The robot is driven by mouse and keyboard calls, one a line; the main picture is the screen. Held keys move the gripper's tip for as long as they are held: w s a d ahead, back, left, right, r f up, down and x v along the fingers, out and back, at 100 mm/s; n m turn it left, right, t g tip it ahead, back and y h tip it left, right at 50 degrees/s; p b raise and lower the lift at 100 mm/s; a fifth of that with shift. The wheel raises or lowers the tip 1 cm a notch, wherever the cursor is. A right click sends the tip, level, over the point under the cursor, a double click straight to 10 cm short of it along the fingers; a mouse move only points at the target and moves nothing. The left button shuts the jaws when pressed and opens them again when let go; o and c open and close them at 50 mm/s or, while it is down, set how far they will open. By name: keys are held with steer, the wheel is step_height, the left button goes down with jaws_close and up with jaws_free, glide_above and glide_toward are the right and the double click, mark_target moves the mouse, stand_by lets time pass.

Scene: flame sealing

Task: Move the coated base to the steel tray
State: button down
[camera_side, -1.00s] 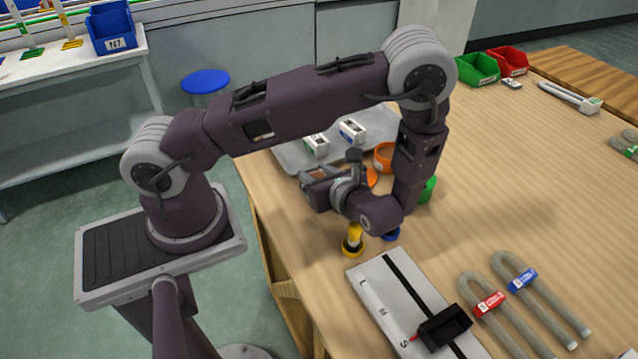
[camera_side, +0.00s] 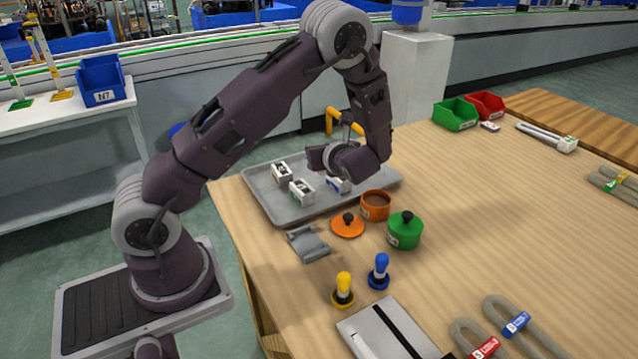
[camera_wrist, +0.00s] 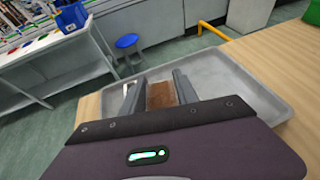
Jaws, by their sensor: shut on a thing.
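My gripper (camera_wrist: 155,82) is shut on the coated base (camera_wrist: 161,95), which shows a rough brown face between the two grey fingers in the wrist view. In the side view my gripper (camera_side: 322,158) is over the grey steel tray (camera_side: 262,188), at its back right part. My wrist hides much of the base there, and I cannot tell if it touches the tray. The tray (camera_wrist: 240,82) also fills the area behind the fingers in the wrist view. White labelled blocks (camera_side: 301,192) are on the tray, one with a blue label (camera_side: 338,186) below my wrist.
An orange pot (camera_side: 375,207) with brown contents, its lid (camera_side: 348,225), a green lidded pot (camera_side: 405,231) and a grey holder (camera_side: 308,244) stand in front of the tray. Yellow (camera_side: 343,290) and blue (camera_side: 379,271) handled tools stand nearer.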

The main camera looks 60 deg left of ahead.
steer(key=m+t+h, duration=0.1)
steer(key=m+t, duration=0.1)
glide_above(321, 178)
steer(key=a, duration=0.7)
steer(key=shift+t, duration=0.3)
steer(key=f, duration=0.9)
steer(key=shift+w+d, duration=0.15)
steer(key=shift+w, duration=0.25)
steer(key=c, duration=0.9)
jaws_free()
